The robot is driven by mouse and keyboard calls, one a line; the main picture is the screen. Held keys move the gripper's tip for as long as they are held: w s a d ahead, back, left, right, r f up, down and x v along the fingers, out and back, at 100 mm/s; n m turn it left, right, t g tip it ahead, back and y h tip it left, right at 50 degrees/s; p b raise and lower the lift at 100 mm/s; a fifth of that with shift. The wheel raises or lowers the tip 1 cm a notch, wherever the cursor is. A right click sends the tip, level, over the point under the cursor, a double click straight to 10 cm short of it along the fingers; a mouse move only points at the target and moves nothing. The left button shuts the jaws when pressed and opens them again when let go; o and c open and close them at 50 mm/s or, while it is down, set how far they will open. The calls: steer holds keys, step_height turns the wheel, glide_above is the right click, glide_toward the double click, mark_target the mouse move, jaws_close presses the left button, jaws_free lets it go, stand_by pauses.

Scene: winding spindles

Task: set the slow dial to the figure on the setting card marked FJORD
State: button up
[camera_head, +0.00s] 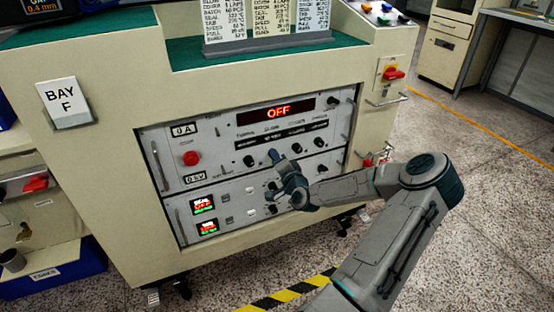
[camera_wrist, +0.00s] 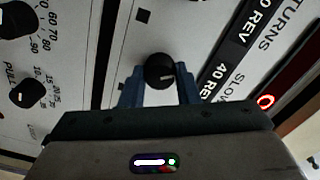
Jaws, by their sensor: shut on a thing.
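My gripper (camera_head: 275,157) is at the front of the instrument panel, on a knob in the row below the red OFF display. In the wrist view my blue fingers (camera_wrist: 159,85) are shut on a round black knob (camera_wrist: 158,67) with a pale pointer mark. A label reading SLOW and a black strip reading 40 REV lie beside this knob, so it appears to be the slow dial. Setting cards stand on top of the cabinet, a left one (camera_head: 224,20), a middle one (camera_head: 270,16) and a right one (camera_head: 317,14). Their headings are cut off; FJORD cannot be read.
Other black knobs (camera_head: 250,161) sit close beside my gripper, with a red button (camera_head: 190,158) to the left. Metal handles (camera_head: 159,165) stick out from the panel edges. A red-yellow switch (camera_head: 393,74) is on the cabinet's right.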

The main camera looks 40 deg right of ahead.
steer(key=shift+n, duration=0.6)
steer(key=o, duration=1)
steer(key=shift+c, duration=0.2)
steer(key=p+v, duration=0.3)
steer(key=v, duration=1.1)
steer(key=shift+w+d, duration=0.1)
